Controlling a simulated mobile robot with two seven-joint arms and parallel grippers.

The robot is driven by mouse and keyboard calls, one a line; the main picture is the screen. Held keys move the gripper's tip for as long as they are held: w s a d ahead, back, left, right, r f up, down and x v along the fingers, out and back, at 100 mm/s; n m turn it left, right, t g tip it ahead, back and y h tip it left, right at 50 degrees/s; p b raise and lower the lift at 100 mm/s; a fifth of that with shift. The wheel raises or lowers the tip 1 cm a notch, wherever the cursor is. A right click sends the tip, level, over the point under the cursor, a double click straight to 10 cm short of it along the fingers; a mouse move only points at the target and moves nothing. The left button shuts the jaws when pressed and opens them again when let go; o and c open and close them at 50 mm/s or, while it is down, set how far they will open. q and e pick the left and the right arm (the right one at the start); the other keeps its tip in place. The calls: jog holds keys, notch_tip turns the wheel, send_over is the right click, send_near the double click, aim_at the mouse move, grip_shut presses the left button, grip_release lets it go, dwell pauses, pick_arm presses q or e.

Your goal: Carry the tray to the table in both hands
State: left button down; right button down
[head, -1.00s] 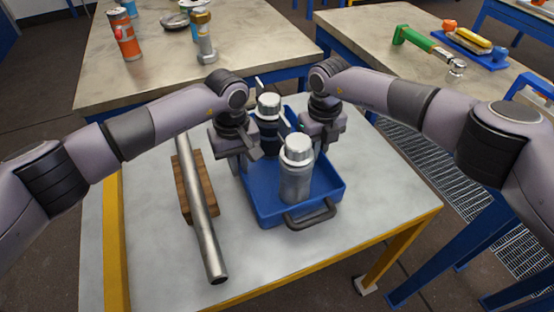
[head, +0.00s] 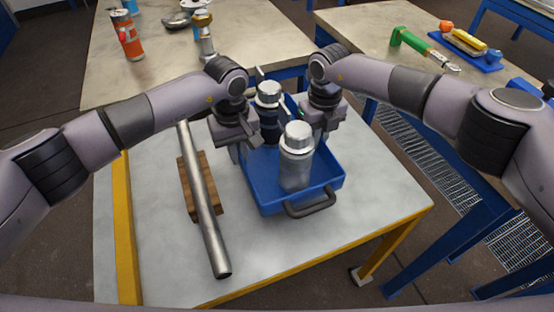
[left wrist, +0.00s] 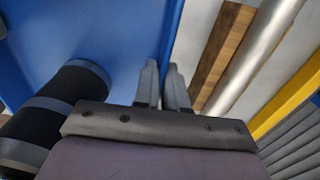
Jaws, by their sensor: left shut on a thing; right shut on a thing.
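The blue tray (head: 328,178) with dark handles is over the pale tabletop of the near table (head: 375,200). I cannot tell whether its base touches the top. A silver canister (head: 296,165) stands upright near its front end, and a dark flask with a silver cap (head: 269,95) stands behind. My left gripper (head: 242,150) is shut on the tray's left wall; in the left wrist view its fingers (left wrist: 167,85) straddle that wall. My right gripper (head: 318,135) is shut at the right wall, its fingertips partly hidden.
A metal pipe (head: 205,205) lies across a wooden block (head: 210,190) left of the tray. A back table (head: 150,75) holds an orange can (head: 126,35) and a metal fitting (head: 205,38). A right table (head: 365,35) holds a green-handled tool (head: 415,45) and a blue rack (head: 470,52).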

pick_arm(q)
jog(key=shift+r, duration=0.3)
pick_arm(e)
jog(key=shift+w+r, duration=0.1)
jog(key=shift+r, duration=0.15)
